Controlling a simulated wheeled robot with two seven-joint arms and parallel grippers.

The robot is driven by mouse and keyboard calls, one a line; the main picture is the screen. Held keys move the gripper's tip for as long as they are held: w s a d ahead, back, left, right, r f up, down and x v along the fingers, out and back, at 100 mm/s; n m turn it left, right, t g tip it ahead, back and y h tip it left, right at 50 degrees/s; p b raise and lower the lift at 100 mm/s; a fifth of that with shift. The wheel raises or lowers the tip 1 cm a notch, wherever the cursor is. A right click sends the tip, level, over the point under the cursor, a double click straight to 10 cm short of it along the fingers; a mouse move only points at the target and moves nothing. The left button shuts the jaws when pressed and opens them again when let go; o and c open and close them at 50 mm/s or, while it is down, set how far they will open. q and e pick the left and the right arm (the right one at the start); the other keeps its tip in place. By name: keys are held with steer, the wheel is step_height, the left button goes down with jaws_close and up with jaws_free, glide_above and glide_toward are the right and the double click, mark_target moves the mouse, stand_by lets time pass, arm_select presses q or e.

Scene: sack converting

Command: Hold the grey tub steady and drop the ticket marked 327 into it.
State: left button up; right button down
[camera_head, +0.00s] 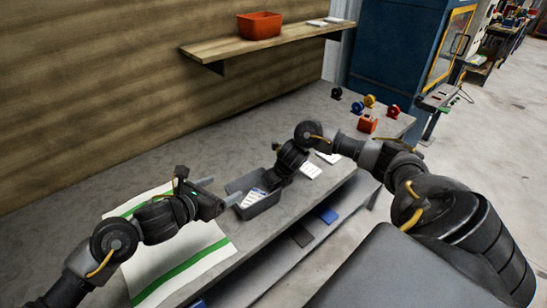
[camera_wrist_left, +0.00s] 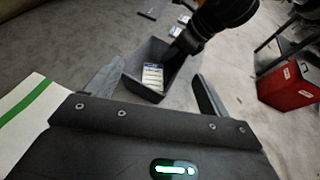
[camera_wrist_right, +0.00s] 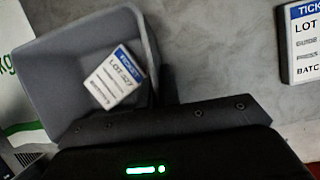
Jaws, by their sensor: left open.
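The grey tub (camera_head: 268,204) stands on the bench, and the left wrist view (camera_wrist_left: 145,92) shows it between my left fingers. My left gripper (camera_head: 222,192) is open at its near end; contact with the walls is unclear. A white ticket with a blue band (camera_wrist_right: 115,78), reading LOT 327, is tilted inside the tub in the right wrist view. It also shows in the left wrist view (camera_wrist_left: 152,77). My right gripper (camera_head: 268,184) is over the tub's far side, beside the ticket. Its fingertips are dark and partly hidden, so its jaw state and any contact are unclear.
Other tickets (camera_head: 310,170) lie on the bench beyond the tub; one (camera_wrist_right: 303,42) shows at right in the right wrist view. A green-striped white sack (camera_head: 185,262) lies at left. Coloured rolls (camera_head: 392,111) stand at the far end. A shelf (camera_head: 225,50) overhangs the back.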

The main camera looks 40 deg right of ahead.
arm_select(q)
steer(key=shift+v, duration=2.4)
arm_select(e)
steer(key=c, duration=1.5)
jaws_free()
steer(key=shift+c, duration=0.2)
steer(key=v, duration=1.2)
